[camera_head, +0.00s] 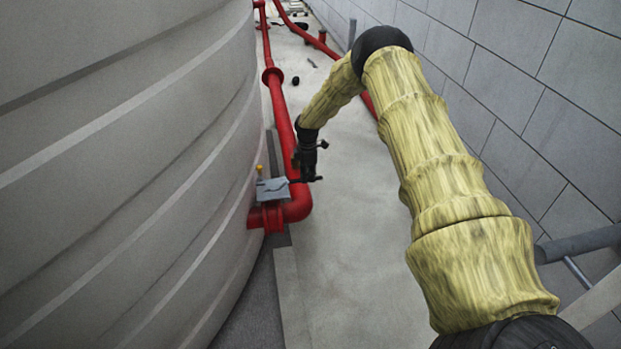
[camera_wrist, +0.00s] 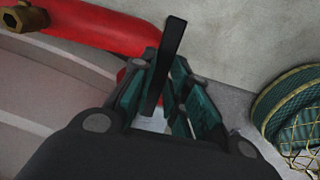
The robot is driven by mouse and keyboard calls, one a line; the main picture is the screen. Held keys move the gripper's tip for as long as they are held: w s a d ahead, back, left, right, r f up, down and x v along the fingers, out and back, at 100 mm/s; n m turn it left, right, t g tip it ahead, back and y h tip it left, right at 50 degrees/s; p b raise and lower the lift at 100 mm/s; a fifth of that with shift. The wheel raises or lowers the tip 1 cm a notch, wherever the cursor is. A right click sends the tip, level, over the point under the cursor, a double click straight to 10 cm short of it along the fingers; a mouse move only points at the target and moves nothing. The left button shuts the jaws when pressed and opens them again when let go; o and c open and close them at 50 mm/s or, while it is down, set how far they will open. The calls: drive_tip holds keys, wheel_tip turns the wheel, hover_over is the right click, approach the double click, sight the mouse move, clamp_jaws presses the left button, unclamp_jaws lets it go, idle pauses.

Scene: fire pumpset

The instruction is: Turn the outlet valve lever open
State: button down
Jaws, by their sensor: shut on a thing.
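The outlet valve lever is a flat black bar (camera_wrist: 168,58) standing between the two teal-lined fingers of my gripper (camera_wrist: 160,85) in the wrist view. My gripper is shut on it, and the bar's free end sticks out past the fingertips. In the head view my gripper (camera_head: 306,172) points down beside the red pipe's lower elbow (camera_head: 297,208), just right of a grey box-like piece (camera_head: 271,190). The lever is hard to make out there, and its join to the valve is hidden.
A large ribbed grey tank (camera_head: 130,180) fills the left. A red pipe (camera_head: 284,125) runs back along it. A grey block wall (camera_head: 530,110) stands on the right. The concrete floor (camera_head: 350,240) between is mostly clear. A brass fitting (camera_wrist: 24,17) shows in the wrist view.

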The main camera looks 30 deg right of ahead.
drive_tip(key=shift+w+r, duration=0.1)
drive_tip(key=shift+w, duration=0.05)
drive_tip(key=c, duration=1.4)
unclamp_jaws()
wheel_tip(320, 180, up, 12)
